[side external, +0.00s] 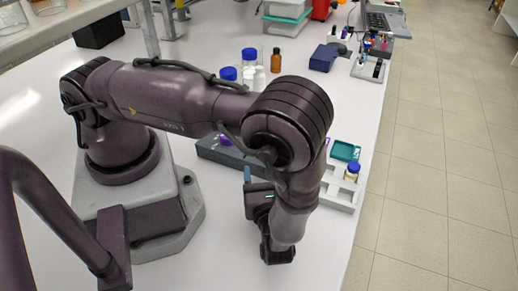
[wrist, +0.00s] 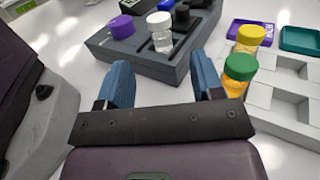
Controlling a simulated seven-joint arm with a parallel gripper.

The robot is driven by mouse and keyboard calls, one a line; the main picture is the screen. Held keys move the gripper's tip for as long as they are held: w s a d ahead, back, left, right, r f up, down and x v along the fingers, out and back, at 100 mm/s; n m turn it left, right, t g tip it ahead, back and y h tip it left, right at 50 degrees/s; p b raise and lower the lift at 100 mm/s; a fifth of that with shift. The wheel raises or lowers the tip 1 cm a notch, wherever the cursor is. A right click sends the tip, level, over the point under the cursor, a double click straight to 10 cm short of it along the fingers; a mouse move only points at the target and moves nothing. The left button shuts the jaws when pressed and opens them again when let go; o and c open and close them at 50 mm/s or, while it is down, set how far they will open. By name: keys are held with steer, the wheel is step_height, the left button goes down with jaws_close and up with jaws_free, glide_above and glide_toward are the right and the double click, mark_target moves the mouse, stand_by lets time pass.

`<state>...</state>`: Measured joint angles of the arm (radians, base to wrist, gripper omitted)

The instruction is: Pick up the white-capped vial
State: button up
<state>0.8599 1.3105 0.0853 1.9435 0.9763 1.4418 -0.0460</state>
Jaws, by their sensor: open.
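The white-capped vial (wrist: 160,32) has a clear body and stands upright in a dark grey block in the wrist view, beyond my fingertips. My gripper (wrist: 161,80) is open, with its two blue fingers apart and nothing between them. The vial lies ahead of the gap, apart from both fingers. In the side external view my gripper (side external: 250,185) points down beside the dark block (side external: 215,150), and the arm hides much of the area. I cannot make out the white cap there.
A pale tray (wrist: 282,95) at right holds yellow-capped (wrist: 250,38) and green-capped (wrist: 238,72) vials near my right finger. Blue-capped bottles (side external: 228,74) stand farther back.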

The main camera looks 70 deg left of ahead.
steer(key=x, duration=0.2)
steer(key=shift+w+a, duration=0.1)
steer(key=shift+a, duration=0.2)
steer(key=x, duration=0.2)
steer(key=r+x, duration=0.1)
steer(key=x, duration=0.2)
steer(key=c, duration=1.1)
steer(key=shift+o, duration=0.2)
